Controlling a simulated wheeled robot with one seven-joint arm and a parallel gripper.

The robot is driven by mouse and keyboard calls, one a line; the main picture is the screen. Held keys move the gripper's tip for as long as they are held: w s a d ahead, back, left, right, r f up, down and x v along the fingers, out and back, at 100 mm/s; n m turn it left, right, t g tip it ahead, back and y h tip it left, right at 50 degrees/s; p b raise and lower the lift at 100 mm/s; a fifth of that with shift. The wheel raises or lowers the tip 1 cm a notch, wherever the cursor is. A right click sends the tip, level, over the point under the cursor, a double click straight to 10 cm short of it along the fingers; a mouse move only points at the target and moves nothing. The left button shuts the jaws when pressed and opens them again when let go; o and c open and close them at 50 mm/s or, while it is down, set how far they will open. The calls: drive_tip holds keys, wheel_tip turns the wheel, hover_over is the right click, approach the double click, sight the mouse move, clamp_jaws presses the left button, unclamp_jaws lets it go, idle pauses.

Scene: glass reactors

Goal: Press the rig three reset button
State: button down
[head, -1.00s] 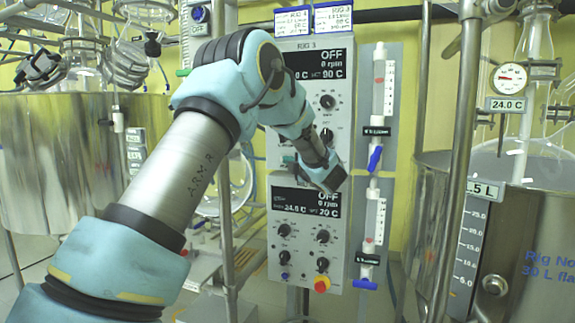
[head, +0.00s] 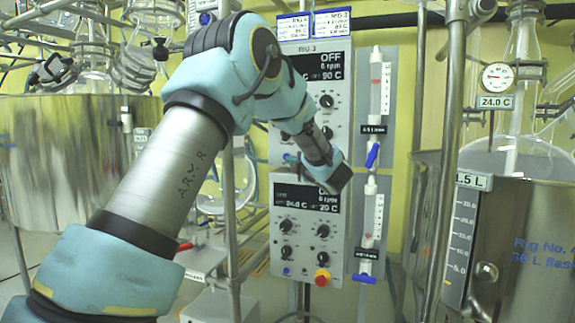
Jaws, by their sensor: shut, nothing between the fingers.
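The rig three control panel (head: 309,49) is a pale upright box with a dark display reading OFF, 6 rpm and 90 C, and black knobs below. A second panel (head: 276,250) hangs under it, with a display reading OFF and 20 C. My gripper (head: 338,181) is shut and empty, in front of the gap between the panels and the top of the lower display. Its fingertips are hard to make out. My wrist hides the lower part of the upper panel, so I cannot make out the reset button there. The lower panel has a small blue button (head: 286,271).
A red and yellow knob (head: 322,277) sits on the lower panel's bottom edge. Flow tubes (head: 379,85) stand right of the panels. A metal post (head: 229,215) rises beside my arm. Steel vessels stand left (head: 65,150) and right (head: 515,245).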

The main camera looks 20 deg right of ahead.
drive_tip(key=s+b, duration=0.1)
drive_tip(key=s, duration=0.5)
drive_tip(key=shift+d, duration=0.3)
drive_tip(key=shift+f, duration=0.1)
drive_tip(key=s+a+f+m+g+h+p, duration=0.1)
drive_tip(key=a+f+m+g+h+p, duration=0.2)
drive_tip(key=a+m, duration=0.45)
drive_tip(key=a+f+m+g+h+p, duration=0.1)
drive_tip(key=a+f+m+g+h, duration=0.1)
drive_tip(key=a+f+m+g, duration=0.45)
drive_tip(key=s+a+f+m+g+y+p, duration=0.1)
drive_tip(key=s+a+f+m+g, duration=0.2)
drive_tip(key=s+a, duration=0.8)
drive_tip(key=s+a+f+m+g+y+p, duration=0.1)
drive_tip(key=s+a+f+m+g+y, duration=0.1)
drive_tip(key=s+a, duration=0.9)
wheel_tip(320, 180, down, 2)
drive_tip(key=shift+a+f+m+g, duration=0.15)
drive_tip(key=shift+a+m+g, duration=0.35)
drive_tip(key=shift+m+g, duration=0.35)
drive_tip(key=c, duration=1.6)
unclamp_jaws()
